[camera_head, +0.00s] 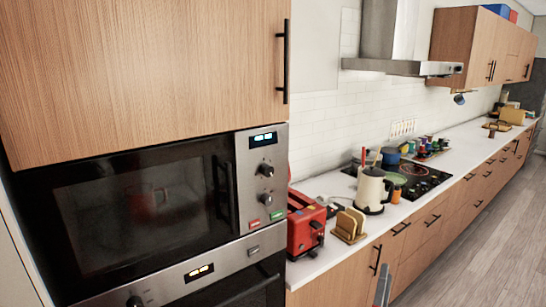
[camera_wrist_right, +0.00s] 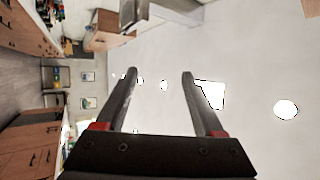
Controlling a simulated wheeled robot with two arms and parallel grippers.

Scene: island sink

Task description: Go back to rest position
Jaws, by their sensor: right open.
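My right gripper (camera_wrist_right: 159,73) shows in the right wrist view with its two dark fingers spread apart and nothing between them. Behind the fingers are the white ceiling and its bright lights. In the head view only a grey tip of it (camera_head: 383,285) shows at the bottom edge, in front of the lower cabinets. It appears apart from everything there. My left gripper is not in view.
The microwave (camera_head: 130,215) is shut, with a reddish mug (camera_head: 148,205) dimly seen behind its glass. A red toaster (camera_head: 303,225), bread slices (camera_head: 348,225) and a cream kettle (camera_head: 371,190) stand on the counter. Floor (camera_head: 480,255) is clear at right.

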